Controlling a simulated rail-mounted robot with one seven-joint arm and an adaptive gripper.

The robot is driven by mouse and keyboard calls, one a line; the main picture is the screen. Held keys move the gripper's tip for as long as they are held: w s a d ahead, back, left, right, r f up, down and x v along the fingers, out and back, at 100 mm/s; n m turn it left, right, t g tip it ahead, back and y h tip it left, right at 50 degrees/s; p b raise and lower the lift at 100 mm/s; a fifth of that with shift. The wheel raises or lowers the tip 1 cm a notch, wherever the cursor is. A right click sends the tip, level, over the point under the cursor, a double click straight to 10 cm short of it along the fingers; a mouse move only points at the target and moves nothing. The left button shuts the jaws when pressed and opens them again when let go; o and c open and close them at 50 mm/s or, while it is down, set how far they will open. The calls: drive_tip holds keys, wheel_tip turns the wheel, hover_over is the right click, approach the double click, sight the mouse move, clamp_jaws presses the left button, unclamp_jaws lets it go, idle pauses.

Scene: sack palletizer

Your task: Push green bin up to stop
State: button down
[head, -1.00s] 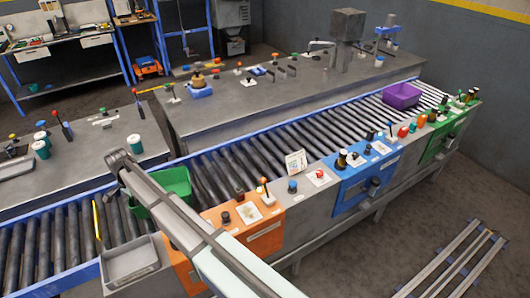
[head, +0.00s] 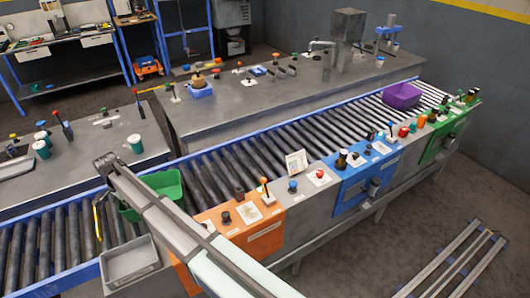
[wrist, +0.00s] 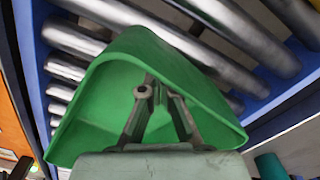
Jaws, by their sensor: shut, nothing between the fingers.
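The green bin (head: 167,186) sits on the roller conveyor (head: 235,165) in the left part of the head view, partly hidden behind my arm. In the wrist view the bin (wrist: 110,90) fills the middle, slightly turned. My gripper (wrist: 163,84) is shut and empty, with its fingers in front of the green wall; I cannot tell for certain whether they touch it. A thin yellow bar (head: 97,220), perhaps the stop, stands over the rollers just left of the bin, with a small gap showing.
A grey tray (head: 130,262) is at the conveyor's near side, below the bin. An orange control panel (head: 243,222) with knobs and a lever lies to the right. A purple bin (head: 402,95) sits far down the conveyor. The rollers between the two bins are clear.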

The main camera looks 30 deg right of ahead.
drive_tip(key=shift+a, duration=0.1)
drive_tip(key=shift+s+a, duration=0.2)
drive_tip(key=shift+a, duration=1.95)
drive_tip(key=shift+s+a, duration=0.2)
drive_tip(key=shift+a, duration=1.9)
drive_tip(key=shift+d, duration=0.1)
drive_tip(key=shift+d, duration=0.7)
wheel_tip(320, 180, up, 11)
drive_tip(key=p, duration=0.4)
